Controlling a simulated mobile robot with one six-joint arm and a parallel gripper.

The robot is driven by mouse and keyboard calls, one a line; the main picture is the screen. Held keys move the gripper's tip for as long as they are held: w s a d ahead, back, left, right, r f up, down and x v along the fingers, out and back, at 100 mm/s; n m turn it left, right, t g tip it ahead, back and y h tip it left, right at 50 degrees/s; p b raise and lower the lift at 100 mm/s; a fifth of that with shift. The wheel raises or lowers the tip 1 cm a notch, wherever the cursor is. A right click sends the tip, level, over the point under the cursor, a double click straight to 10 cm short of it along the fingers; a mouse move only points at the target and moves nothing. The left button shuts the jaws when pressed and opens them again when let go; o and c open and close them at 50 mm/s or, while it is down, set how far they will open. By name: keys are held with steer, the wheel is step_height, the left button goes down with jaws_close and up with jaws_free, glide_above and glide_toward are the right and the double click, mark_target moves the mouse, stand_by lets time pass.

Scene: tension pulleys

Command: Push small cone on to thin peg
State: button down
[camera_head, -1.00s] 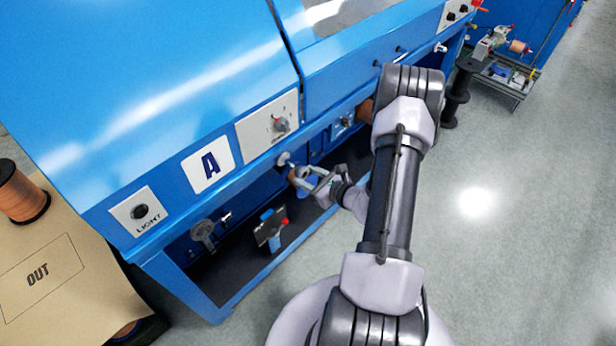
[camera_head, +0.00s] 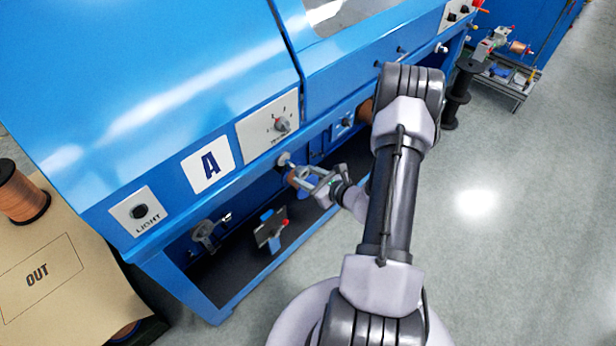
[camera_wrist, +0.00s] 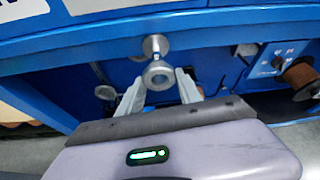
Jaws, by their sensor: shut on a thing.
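The small cone (camera_wrist: 159,76) shows in the wrist view as a round grey end with a ringed centre. It sits between the fingertips of my gripper (camera_wrist: 160,88), which is shut on it. In the head view my gripper (camera_head: 305,178) is at the machine's front, just below the shelf edge. A silver round-ended fitting (camera_wrist: 155,45) is just above and behind the cone; it also shows in the head view (camera_head: 284,159). I cannot tell which part is the thin peg, or whether the cone touches it, as the cone hides what lies behind.
The blue machine (camera_head: 150,90) fills the left and carries knobs and an A label. A copper spool (camera_wrist: 300,75) is on the right in the wrist view. A table marked OUT (camera_head: 45,270) stands at left. Clear floor (camera_head: 500,240) lies at right.

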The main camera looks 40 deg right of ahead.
mark_target(298, 168)
steer(key=shift+w+a, duration=0.1)
steer(key=shift+w, duration=1.3)
steer(key=shift+w+b, duration=0.1)
steer(key=shift+b, duration=0.2)
steer(key=shift+w+a, duration=0.1)
steer(key=shift+w, duration=1.3)
steer(key=c, duration=0.7)
jaws_free()
steer(key=p+v, duration=0.4)
steer(key=v, duration=1.3)
steer(key=shift+s+r, duration=0.15)
